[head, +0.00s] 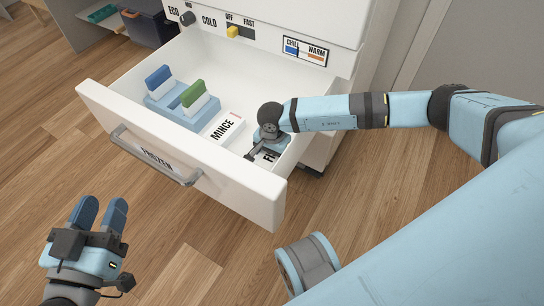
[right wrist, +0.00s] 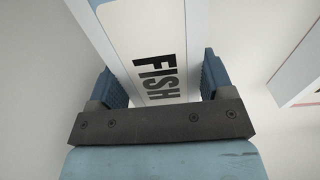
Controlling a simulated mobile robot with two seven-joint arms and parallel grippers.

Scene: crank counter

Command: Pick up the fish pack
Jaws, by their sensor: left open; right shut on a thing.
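The fish pack is a white block lettered FISH with blue edges; in the right wrist view the fish pack (right wrist: 152,45) lies between the two blue fingers of my right gripper (right wrist: 158,80). In the head view the fish pack (head: 265,157) is mostly hidden under my right gripper (head: 266,152), at the right end of the open drawer (head: 180,146). My right gripper is shut on the pack; I cannot tell whether the pack is clear of the drawer floor. My left gripper (head: 101,214) is open and empty, outside the drawer at the lower left.
A white mince pack (head: 225,128) stands beside the fish pack on its left. A blue holder with a blue-topped piece (head: 159,77) and a green-topped piece (head: 194,95) is further left. The drawer's front wall and handle (head: 155,158) stand nearest. Wood floor is clear in front.

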